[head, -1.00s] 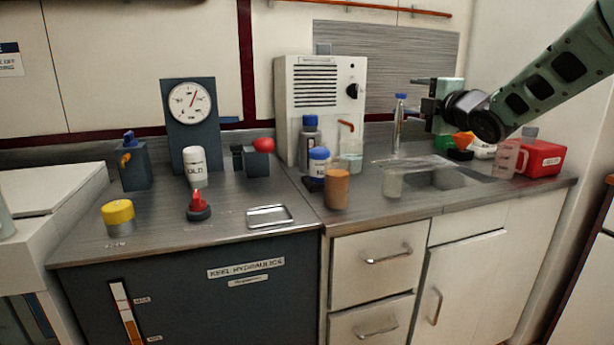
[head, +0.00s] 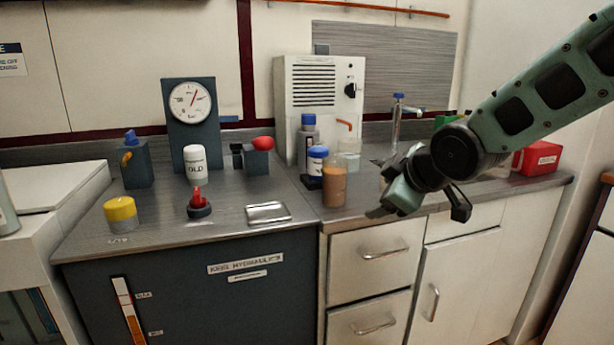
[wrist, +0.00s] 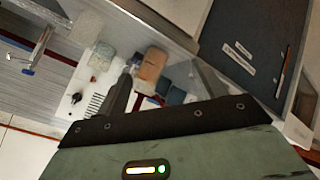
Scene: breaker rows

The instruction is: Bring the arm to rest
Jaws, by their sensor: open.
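My gripper (head: 382,192) hangs in the air in front of the right part of the counter, its fingers toward the lower left in the head view. It also shows in the wrist view (wrist: 163,84), where its two fingers stand apart with nothing held between them. My arm (head: 530,105) reaches in from the upper right of the head view. The arm hides much of the sink area and the things around it.
An orange-brown cup (head: 334,187) and a blue-capped white bottle (head: 317,165) stand left of my gripper. A red box (head: 541,158) stands right of the arm. Drawers (head: 370,258) are below. The left counter holds a gauge panel (head: 192,125) and a metal tray (head: 268,213).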

